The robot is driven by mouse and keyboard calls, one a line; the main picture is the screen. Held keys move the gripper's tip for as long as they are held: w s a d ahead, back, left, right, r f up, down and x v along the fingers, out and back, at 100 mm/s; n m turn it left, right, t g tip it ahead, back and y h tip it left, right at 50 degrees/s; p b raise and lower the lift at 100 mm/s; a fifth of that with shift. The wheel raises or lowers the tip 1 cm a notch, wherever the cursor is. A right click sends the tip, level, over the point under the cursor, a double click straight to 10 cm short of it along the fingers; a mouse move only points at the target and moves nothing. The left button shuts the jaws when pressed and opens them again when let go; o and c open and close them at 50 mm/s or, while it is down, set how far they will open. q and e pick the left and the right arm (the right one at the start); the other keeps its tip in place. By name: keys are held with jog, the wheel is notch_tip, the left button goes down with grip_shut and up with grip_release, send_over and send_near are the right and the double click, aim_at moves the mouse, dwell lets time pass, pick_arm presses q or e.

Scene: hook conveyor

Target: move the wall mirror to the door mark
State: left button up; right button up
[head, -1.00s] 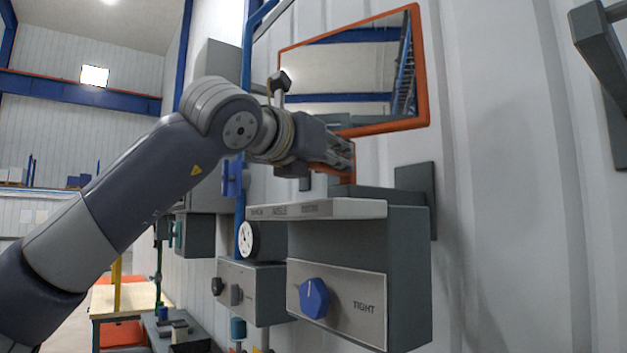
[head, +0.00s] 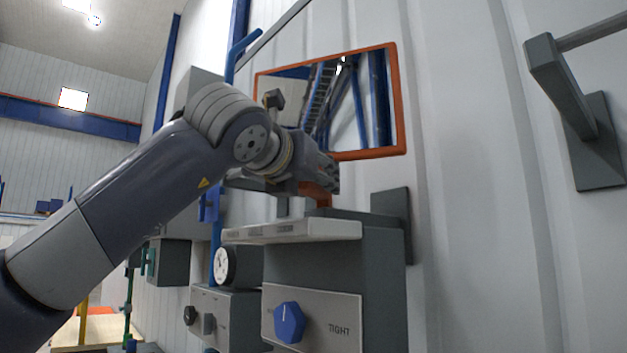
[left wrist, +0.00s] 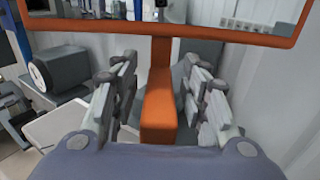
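The wall mirror (head: 362,100) has an orange frame and hangs above a grey box. An orange handle (head: 318,193) reaches down from its lower edge. In the left wrist view the handle (left wrist: 158,105) runs down between the fingers of my left gripper (left wrist: 160,75). Thin gaps show on both sides of it, so the gripper looks open around the handle. In the head view my left gripper (head: 325,175) is just below the mirror. The light label strip (head: 292,231) lies along the box top; its words are too small to read, so I cannot pick out the door mark. My right gripper is out of view.
The grey box carries a blue knob (head: 289,322) beside the word TIGHT. A round gauge (head: 225,266) and a smaller panel (head: 222,315) are to its left. A grey bracket with a bar (head: 565,85) sticks out at the upper right. The wall between is clear.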

pick_arm(q)
jog(key=v, duration=1.2)
dwell(0.6)
